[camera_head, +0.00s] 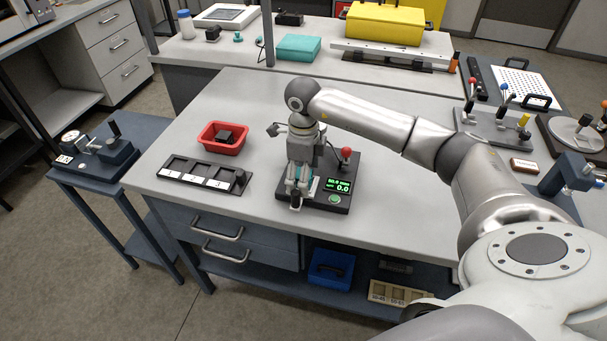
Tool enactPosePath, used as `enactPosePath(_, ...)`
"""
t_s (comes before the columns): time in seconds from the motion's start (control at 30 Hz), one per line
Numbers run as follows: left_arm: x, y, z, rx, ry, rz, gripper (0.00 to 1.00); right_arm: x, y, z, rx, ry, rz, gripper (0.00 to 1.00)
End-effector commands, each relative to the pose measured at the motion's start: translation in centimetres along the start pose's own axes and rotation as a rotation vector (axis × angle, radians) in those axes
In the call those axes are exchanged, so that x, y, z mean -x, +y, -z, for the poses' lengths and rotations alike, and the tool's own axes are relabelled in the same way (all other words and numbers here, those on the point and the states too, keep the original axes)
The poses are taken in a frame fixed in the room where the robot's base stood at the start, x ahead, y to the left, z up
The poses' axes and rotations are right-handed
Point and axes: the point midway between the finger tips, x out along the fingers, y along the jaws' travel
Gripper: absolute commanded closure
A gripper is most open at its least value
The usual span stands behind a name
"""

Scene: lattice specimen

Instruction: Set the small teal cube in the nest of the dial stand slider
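My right gripper (298,188) points down over a dark bench device with a green-lit display (338,186). Small teal patches (311,183) show beside its fingers. They may be the small teal cube, but the fingers hide most of it, and I cannot tell whether they are shut on it. The dial stand (105,152) is on a small blue side table at the left, with a round white dial (70,137) at its left end. Its slider nest is too small to make out. My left gripper is not in view.
A black slotted tray (205,185) with white labels and a red bin (223,148) holding a dark block are left of the device. The device has a red-knobbed lever (346,154).

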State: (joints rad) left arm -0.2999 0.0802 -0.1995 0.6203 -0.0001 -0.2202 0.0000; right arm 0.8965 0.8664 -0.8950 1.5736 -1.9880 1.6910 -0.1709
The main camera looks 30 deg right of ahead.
Motion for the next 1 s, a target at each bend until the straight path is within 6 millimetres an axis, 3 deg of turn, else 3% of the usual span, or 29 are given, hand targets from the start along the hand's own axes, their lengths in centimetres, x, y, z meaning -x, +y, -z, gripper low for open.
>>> enactPosePath(0.6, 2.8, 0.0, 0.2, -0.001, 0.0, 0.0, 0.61, 4.5, 0.0, 0.0, 0.0, 0.0, 0.0, 0.18)
enactPosePath(1.0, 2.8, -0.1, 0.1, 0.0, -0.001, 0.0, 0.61, 4.8, 0.0, 0.0, 0.0, -0.001, 0.001, 0.18)
